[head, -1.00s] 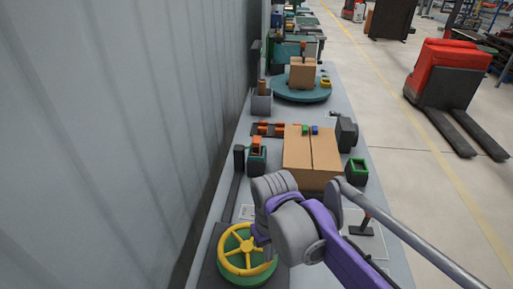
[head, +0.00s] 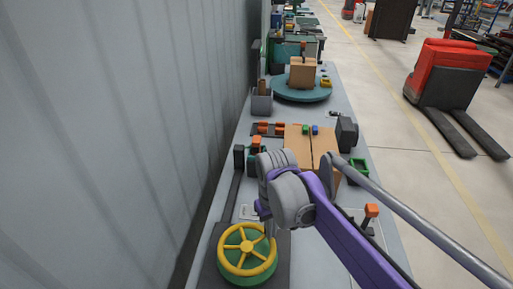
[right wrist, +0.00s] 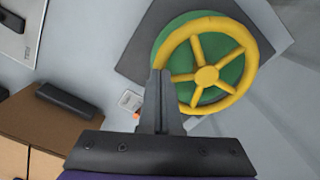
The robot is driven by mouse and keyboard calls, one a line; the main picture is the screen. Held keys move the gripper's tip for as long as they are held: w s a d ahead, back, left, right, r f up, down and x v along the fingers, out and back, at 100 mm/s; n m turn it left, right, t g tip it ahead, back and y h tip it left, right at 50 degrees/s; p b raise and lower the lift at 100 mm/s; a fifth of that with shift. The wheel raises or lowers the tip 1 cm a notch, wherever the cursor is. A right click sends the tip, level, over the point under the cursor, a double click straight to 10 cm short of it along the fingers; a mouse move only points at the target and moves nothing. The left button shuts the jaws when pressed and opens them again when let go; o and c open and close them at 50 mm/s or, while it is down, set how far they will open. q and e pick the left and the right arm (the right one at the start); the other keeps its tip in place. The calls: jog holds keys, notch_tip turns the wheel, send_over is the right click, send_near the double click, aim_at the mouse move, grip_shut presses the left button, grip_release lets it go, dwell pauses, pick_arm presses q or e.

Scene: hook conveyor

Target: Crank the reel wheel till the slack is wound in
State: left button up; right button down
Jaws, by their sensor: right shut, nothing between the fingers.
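The reel wheel (head: 247,246) is yellow with several spokes and sits over a green drum on a dark base plate, at the near end of the bench. It also shows in the right wrist view (right wrist: 207,74). My right gripper (right wrist: 160,74) is shut and empty. Its fingertips are at the edge of the wheel's rim in the right wrist view; I cannot tell whether they touch it. In the head view my right gripper (head: 268,226) is at the wheel's far right side, partly hidden by my arm. My left gripper is not in view. No slack line can be made out.
A cardboard box (head: 325,145) stands beyond my right arm, with a green-rimmed bin (head: 358,166) at its right. An orange-topped lever (head: 371,211) stands to the right. A corrugated wall (head: 130,130) bounds the left. A teal turntable (head: 300,92) is farther back.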

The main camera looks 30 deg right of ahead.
aim_at(262, 227)
jog(key=shift+w+d, duration=0.1)
jog(key=shift+w, duration=0.2)
jog(key=shift+w+a, duration=0.2)
jog(key=shift+w, duration=0.7)
jog(key=shift+w+a, duration=0.2)
jog(key=shift+w, duration=0.7)
jog(key=shift+r+p, duration=0.35)
jog(key=shift+r, duration=0.2)
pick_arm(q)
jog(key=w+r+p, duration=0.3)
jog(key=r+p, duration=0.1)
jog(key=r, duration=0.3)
pick_arm(e)
notch_tip(262, 227, up, 8)
